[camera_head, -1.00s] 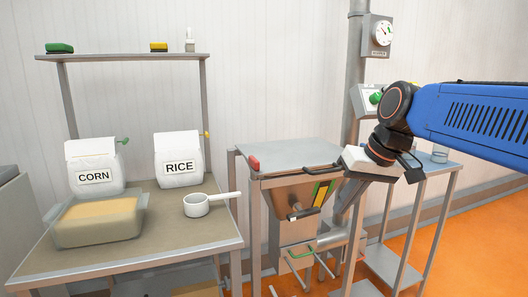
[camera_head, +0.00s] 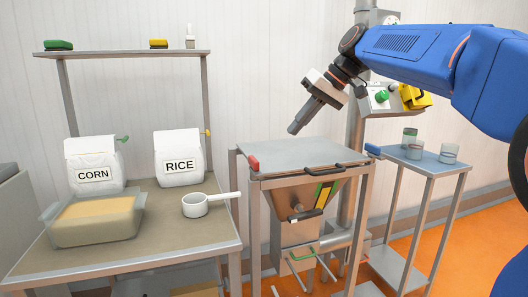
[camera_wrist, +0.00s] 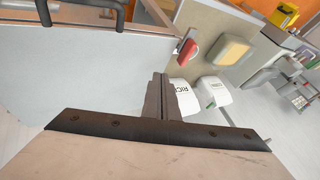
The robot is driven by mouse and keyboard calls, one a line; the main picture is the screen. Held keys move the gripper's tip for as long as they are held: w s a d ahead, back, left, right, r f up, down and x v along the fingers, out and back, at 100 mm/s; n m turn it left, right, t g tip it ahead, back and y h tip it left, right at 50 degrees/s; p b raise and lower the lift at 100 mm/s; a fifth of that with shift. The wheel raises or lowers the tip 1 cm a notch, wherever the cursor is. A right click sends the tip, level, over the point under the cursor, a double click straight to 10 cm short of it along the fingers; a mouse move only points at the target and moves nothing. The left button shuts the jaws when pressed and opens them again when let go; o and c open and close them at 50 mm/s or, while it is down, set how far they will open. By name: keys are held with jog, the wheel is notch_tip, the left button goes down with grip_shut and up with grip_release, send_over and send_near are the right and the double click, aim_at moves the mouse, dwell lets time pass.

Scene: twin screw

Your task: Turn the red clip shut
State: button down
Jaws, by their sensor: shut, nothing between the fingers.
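The red clip (camera_head: 253,163) sits at the left front corner of the hopper's grey flat lid (camera_head: 300,152), and the lid lies level. In the wrist view the clip (camera_wrist: 187,50) shows to the upper right of my fingers, at the lid's edge. I cannot tell whether it is turned open or shut. A black handle (camera_head: 323,169) is on the lid's front edge to the right. My gripper (camera_head: 293,130) is shut and empty. It hangs above the lid, tilted down and left, up and to the right of the clip, apart from it.
On the left a table (camera_head: 150,262) holds the corn bag (camera_head: 94,163), rice bag (camera_head: 179,158), tub (camera_head: 97,222) and a white pot (camera_head: 196,206) whose handle points toward the hopper. A pipe (camera_head: 352,125) stands behind. A side table (camera_head: 428,164) with cups is at right.

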aim_at(255, 166)
jog(key=shift+a, duration=0.1)
dwell(0.3)
jog(key=x, duration=0.9)
jog(key=shift+f, duration=0.1)
jog(key=a, duration=0.3)
jog(key=shift+s+f, duration=0.25)
jog(key=shift+s, duration=0.05)
jog(key=shift+s+a, duration=0.15)
jog(key=shift+a, duration=0.45)
jog(key=shift+a, duration=0.1)
